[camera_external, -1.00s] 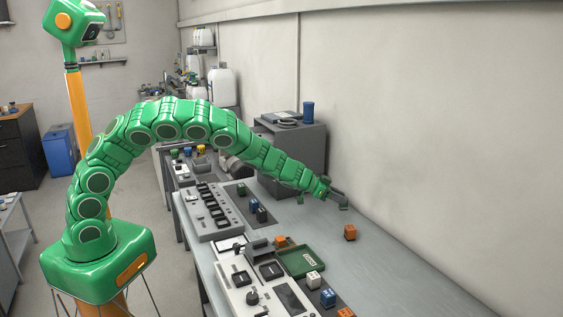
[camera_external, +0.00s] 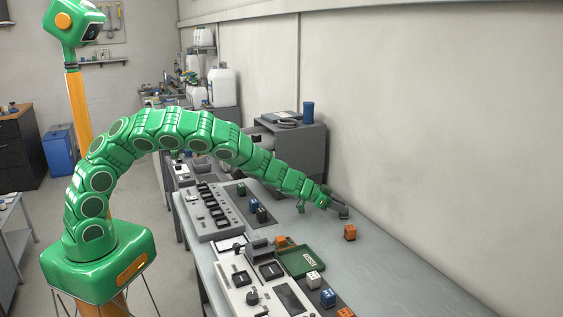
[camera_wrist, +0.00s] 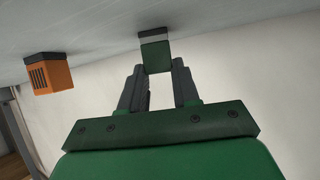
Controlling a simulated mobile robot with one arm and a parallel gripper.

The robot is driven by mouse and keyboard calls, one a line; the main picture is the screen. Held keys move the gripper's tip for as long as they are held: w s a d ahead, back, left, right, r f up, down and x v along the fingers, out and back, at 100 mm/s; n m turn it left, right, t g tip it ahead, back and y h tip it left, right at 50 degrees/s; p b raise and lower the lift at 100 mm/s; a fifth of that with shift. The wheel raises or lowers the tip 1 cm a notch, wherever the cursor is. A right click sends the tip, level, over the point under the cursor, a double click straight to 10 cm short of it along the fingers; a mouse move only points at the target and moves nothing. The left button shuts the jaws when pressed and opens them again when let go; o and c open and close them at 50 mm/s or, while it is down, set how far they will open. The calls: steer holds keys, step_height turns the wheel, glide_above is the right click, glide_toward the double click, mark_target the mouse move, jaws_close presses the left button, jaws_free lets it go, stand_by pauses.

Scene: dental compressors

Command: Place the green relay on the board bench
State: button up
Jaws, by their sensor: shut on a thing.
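My gripper (camera_external: 338,203) is over the far right part of the grey bench (camera_external: 385,262), close to the wall. In the wrist view my gripper (camera_wrist: 157,80) is shut on the green relay (camera_wrist: 155,54), a small green block with a pale grey end, between its fingertips. The relay's pale end faces the bench top; whether it touches cannot be told. In the external view the relay (camera_external: 343,213) is small and dark at the fingertips.
An orange relay (camera_external: 350,232) stands near the gripper and shows in the wrist view (camera_wrist: 50,73). Control panels (camera_external: 265,285), a green tray (camera_external: 302,260) and several relays occupy the bench's left side. A grey cabinet (camera_external: 300,150) stands behind. The right bench top is clear.

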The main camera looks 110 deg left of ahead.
steer(key=o, duration=1)
steer(key=shift+o, duration=0.2)
steer(key=shift+r, duration=0.15)
steer(key=shift+v, duration=1.25)
steer(key=shift+s+d+r, duration=0.1)
steer(key=shift+s+r, duration=0.05)
steer(key=shift+s, duration=0.3)
steer(key=v, duration=0.8)
steer(key=shift+s, duration=0.25)
steer(key=shift+d+r, duration=0.15)
steer(key=shift+r, duration=0.05)
